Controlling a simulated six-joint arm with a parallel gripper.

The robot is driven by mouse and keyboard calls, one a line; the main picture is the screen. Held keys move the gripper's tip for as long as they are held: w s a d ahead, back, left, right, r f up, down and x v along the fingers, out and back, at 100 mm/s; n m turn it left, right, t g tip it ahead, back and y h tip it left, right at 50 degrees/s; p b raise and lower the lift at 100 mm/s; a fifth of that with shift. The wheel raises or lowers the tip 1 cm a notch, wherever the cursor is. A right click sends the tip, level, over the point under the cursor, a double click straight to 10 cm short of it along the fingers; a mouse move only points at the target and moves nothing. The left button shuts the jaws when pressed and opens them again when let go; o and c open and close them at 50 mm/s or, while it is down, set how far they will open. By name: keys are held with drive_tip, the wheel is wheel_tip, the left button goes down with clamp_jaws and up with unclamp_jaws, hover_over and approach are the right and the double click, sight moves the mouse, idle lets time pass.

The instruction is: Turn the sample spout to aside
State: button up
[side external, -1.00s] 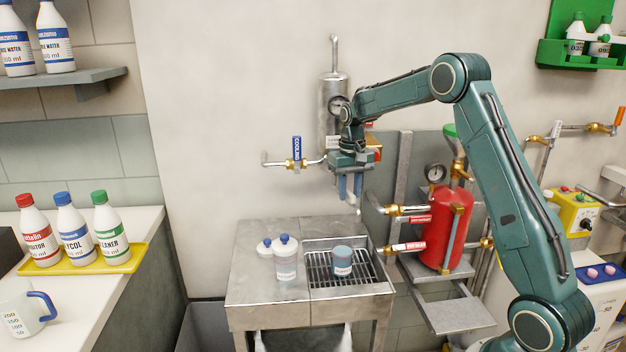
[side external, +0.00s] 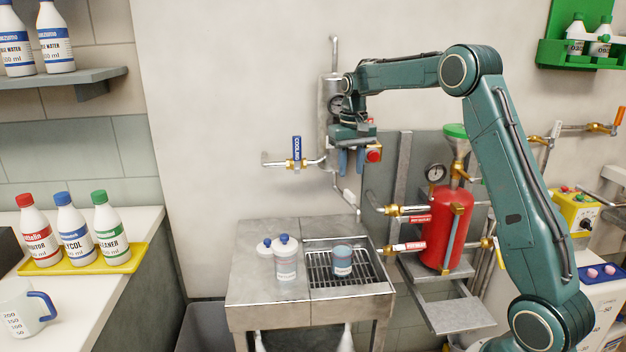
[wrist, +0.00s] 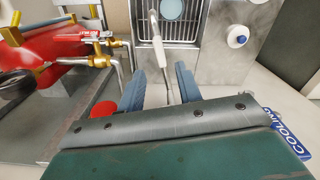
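The sample spout (side external: 348,196) is a thin metal pipe with a pale sleeve, below the steel cylinder (side external: 329,100). It slants down to the right, with its end above the drain grate (side external: 320,278). In the wrist view the spout (wrist: 160,55) runs between my fingers and out over the grate (wrist: 181,44). My gripper (side external: 351,165) is open, its fingers pointing down, above the spout's lower part in the side view. In the wrist view my gripper (wrist: 159,88) shows a wide gap, with neither finger visibly touching the spout.
A beaker (side external: 342,261) stands on the grate, with a blue-capped bottle (side external: 286,260) on the bench left of it. A blue-handled COOLING valve (side external: 297,153) is left of the cylinder. A red tank (side external: 446,228) with brass valves stands at the right.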

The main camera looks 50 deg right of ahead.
wheel_tip(320, 180, up, 7)
idle(0.4)
drive_tip(key=shift+c, duration=0.4)
drive_tip(key=shift+w+a+f, duration=0.1)
drive_tip(key=shift+a+f, duration=0.05)
clamp_jaws()
drive_tip(key=a+f+h, duration=0.2)
drive_tip(key=a+h, duration=0.1)
drive_tip(key=a, duration=0.3)
drive_tip(key=w+a+f+m+t+h, duration=0.1)
drive_tip(key=a+f+h, duration=0.2)
drive_tip(key=a, duration=0.3)
drive_tip(key=shift+w+a+f+h, duration=0.25)
drive_tip(key=shift+a+h, duration=0.1)
drive_tip(key=shift+h, duration=0.35)
